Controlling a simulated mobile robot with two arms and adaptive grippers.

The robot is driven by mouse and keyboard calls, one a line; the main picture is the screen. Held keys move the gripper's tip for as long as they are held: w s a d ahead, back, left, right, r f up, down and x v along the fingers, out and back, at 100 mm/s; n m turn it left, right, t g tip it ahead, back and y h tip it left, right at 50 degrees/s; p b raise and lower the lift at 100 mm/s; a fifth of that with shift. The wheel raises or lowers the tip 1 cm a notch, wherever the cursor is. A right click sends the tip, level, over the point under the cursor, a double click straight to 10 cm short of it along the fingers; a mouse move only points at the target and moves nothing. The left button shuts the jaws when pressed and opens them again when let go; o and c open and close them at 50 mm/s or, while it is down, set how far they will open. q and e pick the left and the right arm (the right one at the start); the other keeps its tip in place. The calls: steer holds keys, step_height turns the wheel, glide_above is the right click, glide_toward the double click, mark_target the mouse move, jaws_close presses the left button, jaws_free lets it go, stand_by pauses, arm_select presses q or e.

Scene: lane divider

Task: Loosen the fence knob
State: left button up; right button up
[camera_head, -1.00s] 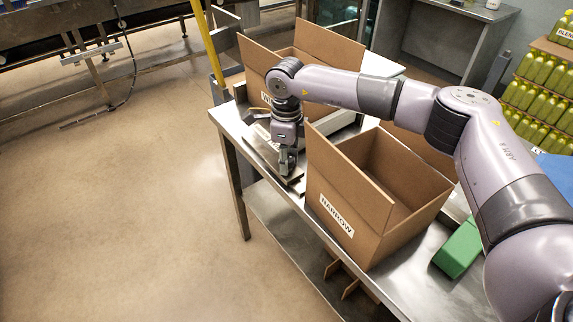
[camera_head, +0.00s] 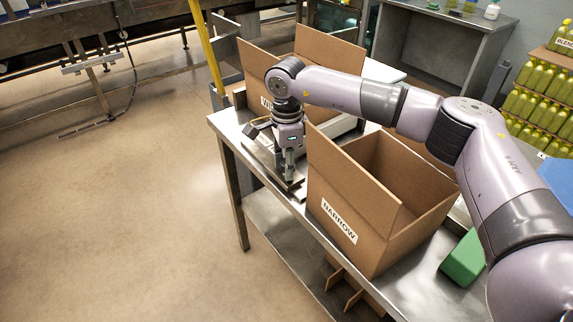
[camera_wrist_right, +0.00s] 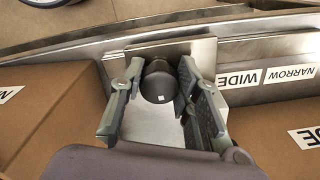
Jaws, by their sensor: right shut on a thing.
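The fence knob (camera_wrist_right: 158,82) is a dark round knob with a small white mark on top, in the middle of the right wrist view. It sits over a bare metal plate (camera_wrist_right: 150,126). My right gripper (camera_wrist_right: 161,76) is shut on the knob, one finger on each side. In the head view my right gripper (camera_head: 289,176) points down at the metal fixture near the table's left end, and the knob is hidden there. A metal strip beside the knob carries WIDE (camera_wrist_right: 238,79) and NARROW (camera_wrist_right: 291,73) labels. My left gripper is not in view.
An open carton labelled NARROW (camera_head: 345,222) stands close to the right of my gripper. A second open carton (camera_head: 330,48) stands behind it. A green block (camera_head: 463,259) lies on the steel table (camera_head: 400,283). The floor at left is clear.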

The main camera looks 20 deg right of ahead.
steer(key=shift+s+f, duration=0.1)
steer(key=shift+f, duration=0.05)
steer(key=o, duration=1.2)
step_height(320, 180, up, 12)
steer(key=shift+r, duration=0.1)
